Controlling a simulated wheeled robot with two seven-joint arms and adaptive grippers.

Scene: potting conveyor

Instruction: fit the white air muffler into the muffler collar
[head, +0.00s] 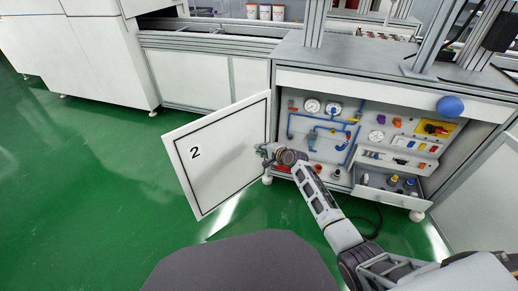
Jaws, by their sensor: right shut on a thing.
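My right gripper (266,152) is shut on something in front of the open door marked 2. The held thing is too small and too blended with the fingers to make out; I cannot tell if it is the white air muffler. The gripper is left of the pneumatic panel (345,122) inside the cabinet. The muffler collar cannot be picked out among the panel's small fittings. My left gripper is not in view.
An open drawer (392,200) with several small fittings juts out at the cabinet's lower right. The white door (225,165) stands swung out on the left, another door (487,195) on the right. A blue knob (450,106) sticks out above. The green floor in front is clear.

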